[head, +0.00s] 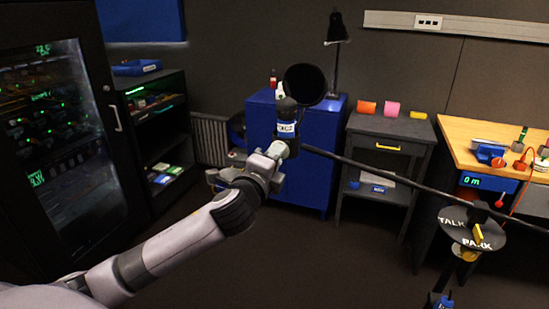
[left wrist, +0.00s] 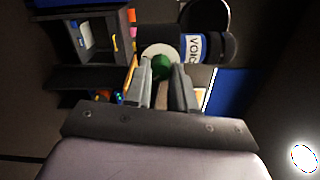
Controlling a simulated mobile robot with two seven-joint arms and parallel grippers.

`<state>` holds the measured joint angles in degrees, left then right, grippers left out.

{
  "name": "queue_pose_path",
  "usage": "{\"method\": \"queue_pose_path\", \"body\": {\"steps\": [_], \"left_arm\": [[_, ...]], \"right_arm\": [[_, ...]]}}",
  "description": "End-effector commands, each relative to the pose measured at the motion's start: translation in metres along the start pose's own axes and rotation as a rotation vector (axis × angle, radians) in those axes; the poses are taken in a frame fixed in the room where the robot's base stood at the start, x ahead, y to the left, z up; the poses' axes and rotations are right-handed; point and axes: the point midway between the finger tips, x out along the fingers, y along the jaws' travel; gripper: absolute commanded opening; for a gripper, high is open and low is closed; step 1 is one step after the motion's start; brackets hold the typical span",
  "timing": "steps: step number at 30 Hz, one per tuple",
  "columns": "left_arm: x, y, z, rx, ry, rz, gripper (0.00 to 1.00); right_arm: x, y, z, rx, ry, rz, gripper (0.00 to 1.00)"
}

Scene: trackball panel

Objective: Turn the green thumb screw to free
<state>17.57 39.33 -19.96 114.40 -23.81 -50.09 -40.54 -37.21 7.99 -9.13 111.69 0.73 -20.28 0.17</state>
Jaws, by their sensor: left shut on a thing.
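The green thumb screw (left wrist: 161,66) shows in the left wrist view between the fingertips of my left gripper (left wrist: 163,78), in front of a pale round face. My left gripper is shut on it, with a finger on either side. In the head view the left gripper (head: 278,152) is at the lower end of a black microphone-like head (head: 305,84) with a white and blue band (head: 286,128). The screw cannot be made out in the head view. A long black boom (head: 420,187) runs from there to the lower right. My right gripper is not in view.
A round black plate marked TALK and PARK (head: 470,229), with a yellow pointer, stands at the lower right. A blue cabinet (head: 300,185) and a dark side table (head: 391,128) stand behind. A wooden bench (head: 464,130) is at right. A glass-door rack (head: 60,140) stands at left.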

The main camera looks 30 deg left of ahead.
Motion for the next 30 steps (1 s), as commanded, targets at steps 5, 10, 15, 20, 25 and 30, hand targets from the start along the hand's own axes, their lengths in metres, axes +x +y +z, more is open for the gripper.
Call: {"method": "queue_pose_path", "body": {"steps": [5,10,15,20,25,30], "left_arm": [[0.0003,0.0003,0.0008,0.172,-0.001,0.0,0.0],[0.0003,0.0005,0.001,0.33,-0.002,0.0,0.0],[0.0003,0.0007,0.0011,0.47,-0.002,0.0,0.0],[0.0004,0.0006,0.0013,0.575,-0.003,0.0,0.0],[0.0002,0.0012,0.0012,0.654,-0.002,0.001,0.0],[0.0003,0.001,0.0013,0.699,-0.003,0.001,0.0]], "right_arm": [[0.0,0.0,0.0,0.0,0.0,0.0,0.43],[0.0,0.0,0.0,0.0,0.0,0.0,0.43],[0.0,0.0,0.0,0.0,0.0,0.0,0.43],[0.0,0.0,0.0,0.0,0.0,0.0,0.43],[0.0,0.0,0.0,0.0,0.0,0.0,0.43],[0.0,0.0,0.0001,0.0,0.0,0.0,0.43]]}}
